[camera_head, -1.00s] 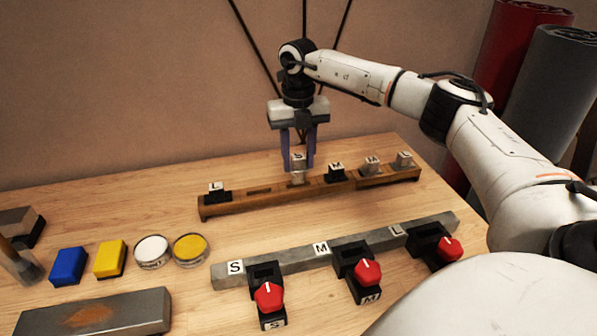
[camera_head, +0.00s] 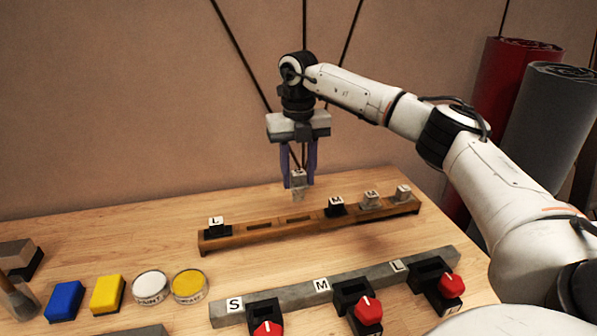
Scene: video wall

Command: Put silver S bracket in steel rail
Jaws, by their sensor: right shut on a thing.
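My right gripper (camera_head: 298,182) is shut on a small silver bracket (camera_head: 298,193) with a white label on top. It holds the bracket above the wooden rack (camera_head: 262,231), clear of it. The letter on the label is too small to read surely now. The grey steel rail (camera_head: 295,296) lies on the table in front of the rack, marked S, M and L from left to right. Black clamps with red knobs sit on it at the S (camera_head: 264,310), M (camera_head: 352,292) and L (camera_head: 430,270) marks. My left gripper is not in view.
The rack still holds a black L bracket (camera_head: 216,228), a black bracket (camera_head: 336,206) and two silver ones at its right. Blue (camera_head: 65,300) and yellow (camera_head: 108,294) blocks and two round tins (camera_head: 151,286) stand left of the rail. Bare table lies between rack and rail.

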